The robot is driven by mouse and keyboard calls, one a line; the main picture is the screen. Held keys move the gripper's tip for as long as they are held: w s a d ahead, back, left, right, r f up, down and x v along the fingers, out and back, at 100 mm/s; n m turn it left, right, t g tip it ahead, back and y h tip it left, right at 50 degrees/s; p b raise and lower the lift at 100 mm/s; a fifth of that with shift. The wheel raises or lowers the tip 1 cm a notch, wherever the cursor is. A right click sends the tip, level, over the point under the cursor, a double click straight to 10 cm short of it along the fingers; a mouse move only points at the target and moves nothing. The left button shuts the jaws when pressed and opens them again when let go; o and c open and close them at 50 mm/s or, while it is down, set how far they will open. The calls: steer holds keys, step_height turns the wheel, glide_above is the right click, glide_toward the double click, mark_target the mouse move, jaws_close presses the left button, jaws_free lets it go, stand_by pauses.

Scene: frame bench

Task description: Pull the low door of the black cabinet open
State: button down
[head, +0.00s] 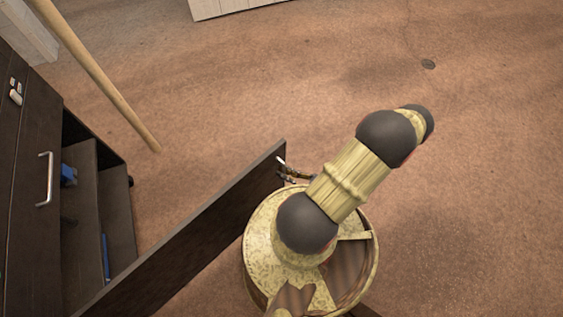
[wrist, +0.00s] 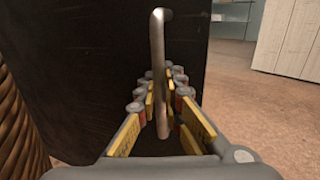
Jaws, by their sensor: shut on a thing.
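The black cabinet (head: 28,140) stands at the left of the head view. Its low door (head: 205,225) is swung well out from the front, and the shelves inside show. My gripper (head: 292,174) is at the door's free edge, partly hidden by my own arm. In the wrist view, the door's dark face (wrist: 95,60) fills much of the picture. The door's metal bar handle (wrist: 158,45) stands upright between the fingers of my gripper (wrist: 160,90), which are shut on it.
Inside the cabinet are a blue item (head: 68,174) and a thin blue item (head: 105,258). Another handle (head: 45,180) is on a closed front. A wooden pole (head: 100,78) slants behind the door. A pale box-like piece (head: 225,6) is at the back. The brown floor (head: 480,150) at right is clear.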

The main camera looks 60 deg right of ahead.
steer(key=shift+s, duration=0.2)
steer(key=c, duration=2.1)
jaws_free()
steer(key=shift+o, duration=0.7)
steer(key=s+d, duration=0.1)
steer(key=s, duration=1.1)
steer(key=shift+c, duration=0.5)
